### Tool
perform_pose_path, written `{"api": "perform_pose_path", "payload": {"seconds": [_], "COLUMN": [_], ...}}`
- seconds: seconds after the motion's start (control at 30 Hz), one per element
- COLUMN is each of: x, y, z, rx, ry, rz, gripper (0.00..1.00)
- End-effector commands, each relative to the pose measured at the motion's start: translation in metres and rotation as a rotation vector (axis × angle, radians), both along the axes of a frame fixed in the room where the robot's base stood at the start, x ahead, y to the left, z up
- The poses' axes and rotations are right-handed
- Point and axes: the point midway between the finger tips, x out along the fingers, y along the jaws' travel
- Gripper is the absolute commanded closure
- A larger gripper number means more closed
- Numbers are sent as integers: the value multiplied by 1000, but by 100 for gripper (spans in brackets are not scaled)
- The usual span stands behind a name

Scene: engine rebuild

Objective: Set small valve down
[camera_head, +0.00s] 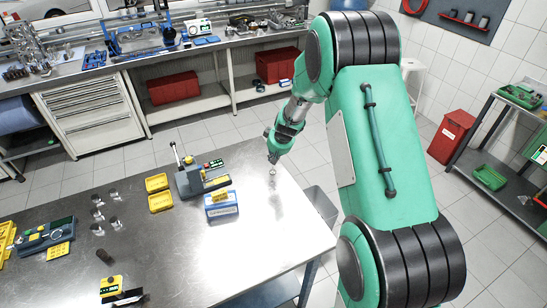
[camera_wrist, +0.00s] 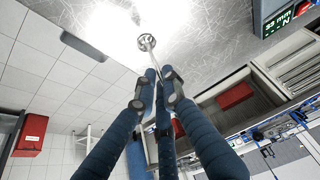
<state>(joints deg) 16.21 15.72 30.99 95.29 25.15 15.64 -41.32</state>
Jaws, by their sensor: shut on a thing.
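The small valve (camera_wrist: 147,42) is a thin metal stem with a round disc head. In the wrist view my gripper (camera_wrist: 157,84) has its blue fingers closed on the stem, with the head pointing away from them toward the steel table (camera_wrist: 200,30). In the head view my gripper (camera_head: 272,157) points down over the right part of the table (camera_head: 270,220), near its far right edge. The valve (camera_head: 272,171) shows small just below the fingers. I cannot tell whether its head touches the table.
A blue box (camera_head: 221,203) and a grey device with a display (camera_head: 203,180) stand left of my gripper. Yellow trays (camera_head: 160,202) and several small metal parts (camera_head: 115,223) lie farther left. The table front right of the blue box is clear. A grey bin (camera_head: 321,203) stands beyond the right edge.

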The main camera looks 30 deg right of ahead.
Motion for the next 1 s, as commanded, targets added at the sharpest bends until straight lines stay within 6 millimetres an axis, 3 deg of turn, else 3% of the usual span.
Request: {"api": "perform_pose_path", "payload": {"seconds": [0.1, 0.2, 0.23, 0.73, 1.0], "x": [0, 0, 0, 0, -12], "y": [0, 0, 0, 0, 0], "z": [-3, -3, -2, 1, 27], "rx": [0, 0, 0, 0, 0], "ry": [0, 0, 0, 0, -1], "rz": [0, 0, 0, 0, 1], "gripper": [100, 75, 72, 72, 72]}}
